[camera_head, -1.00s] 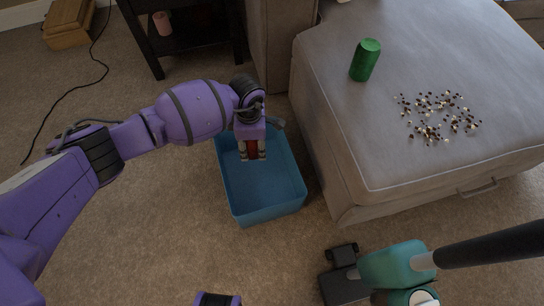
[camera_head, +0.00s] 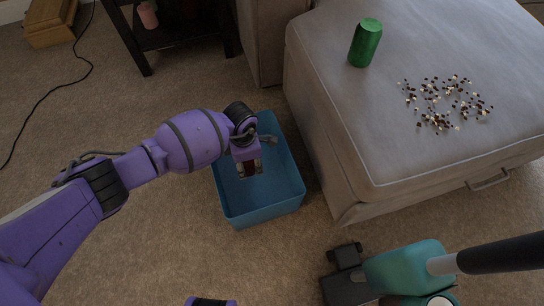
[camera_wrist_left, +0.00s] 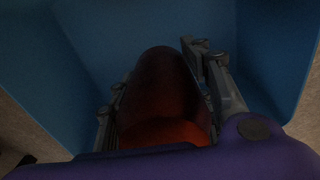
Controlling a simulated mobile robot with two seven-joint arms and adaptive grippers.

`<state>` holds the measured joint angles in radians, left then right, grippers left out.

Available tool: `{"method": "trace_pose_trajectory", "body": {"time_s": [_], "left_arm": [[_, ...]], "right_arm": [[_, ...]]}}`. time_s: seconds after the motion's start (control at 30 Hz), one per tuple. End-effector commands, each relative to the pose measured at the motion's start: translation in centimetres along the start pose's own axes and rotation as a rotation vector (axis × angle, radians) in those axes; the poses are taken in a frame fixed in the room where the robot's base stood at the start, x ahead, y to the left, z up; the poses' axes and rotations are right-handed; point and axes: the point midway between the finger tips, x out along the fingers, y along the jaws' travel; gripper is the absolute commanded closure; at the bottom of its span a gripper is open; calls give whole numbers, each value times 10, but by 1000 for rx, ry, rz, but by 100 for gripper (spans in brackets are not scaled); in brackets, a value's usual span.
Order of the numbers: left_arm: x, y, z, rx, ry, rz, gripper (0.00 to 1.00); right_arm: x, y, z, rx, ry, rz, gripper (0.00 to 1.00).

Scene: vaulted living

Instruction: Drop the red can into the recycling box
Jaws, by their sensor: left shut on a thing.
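The red can (camera_wrist_left: 165,100) is held between the fingers of my left gripper (camera_wrist_left: 160,110), which is shut on it. In the head view my left gripper (camera_head: 250,172) points down over the blue recycling box (camera_head: 262,212), and only a little of the dark red can (camera_head: 249,168) shows between its fingers. The box is open and its visible floor looks empty. The box walls (camera_wrist_left: 60,60) surround the can in the left wrist view. I cannot tell whether the can is below the rim. My right gripper does not clearly show.
A grey ottoman (camera_head: 345,135) stands right of the box, with a green can (camera_head: 365,43) and scattered small pieces (camera_head: 445,102) on it. A teal vacuum cleaner (camera_head: 405,268) stands at the lower right. A black side table (camera_head: 175,38) is behind. Carpet left of the box is clear.

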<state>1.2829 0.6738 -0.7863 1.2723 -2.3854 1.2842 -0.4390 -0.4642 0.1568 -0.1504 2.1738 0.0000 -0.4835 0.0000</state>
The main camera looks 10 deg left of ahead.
Motion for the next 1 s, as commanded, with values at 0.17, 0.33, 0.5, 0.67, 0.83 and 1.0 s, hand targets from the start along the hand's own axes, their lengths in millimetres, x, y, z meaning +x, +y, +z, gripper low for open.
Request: {"method": "trace_pose_trajectory", "body": {"time_s": [0.17,0.33,0.5,0.67,0.83,1.0], "left_arm": [[4,-1,-1,0,1,-1,67],[4,-1,-1,0,1,-1,49],[4,-1,-1,0,1,-1,32],[4,-1,-1,0,1,-1,32],[0,0,0,0,0,0,32],[-24,1,-1,2,-1,2,32]], "right_arm": [[2,1,-6,-9,11,-2,60],[0,1,-6,-7,10,-1,60],[-1,1,-1,-3,2,0,60],[-1,1,4,-1,-7,1,60],[0,1,4,4,-7,3,60],[0,1,2,2,-4,2,60]]}}
